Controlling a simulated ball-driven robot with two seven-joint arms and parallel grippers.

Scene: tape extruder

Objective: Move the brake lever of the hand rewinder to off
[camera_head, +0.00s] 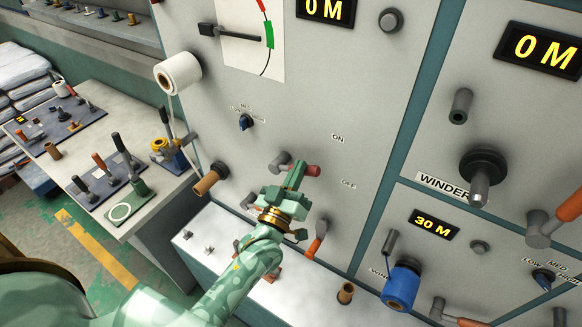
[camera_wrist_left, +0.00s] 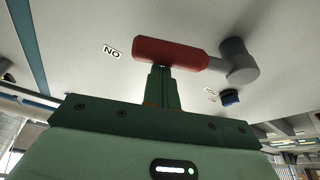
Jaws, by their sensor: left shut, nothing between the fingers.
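The red-handled lever (camera_head: 312,170) sits on the upright grey panel, its grey hub on the left and its red grip pointing right. The ON label (camera_head: 337,138) is above the grip's end and the OFF label (camera_head: 348,184) below it. In the left wrist view the red grip (camera_wrist_left: 172,52) spans the upper middle, beside the grey hub (camera_wrist_left: 240,62). My left gripper (camera_head: 297,172) is shut and empty, its fingertips right at the grip. They overlap the grip in view; I cannot tell if they touch. My right gripper is not in view.
A white roll (camera_head: 178,73) and a brown-ended crank (camera_head: 207,182) stick out on the left. An orange-handled lever (camera_head: 317,240) is just below my gripper. A blue spool (camera_head: 400,286) and winder shaft (camera_head: 479,180) stand at right. A bench (camera_head: 150,225) with tools is at left.

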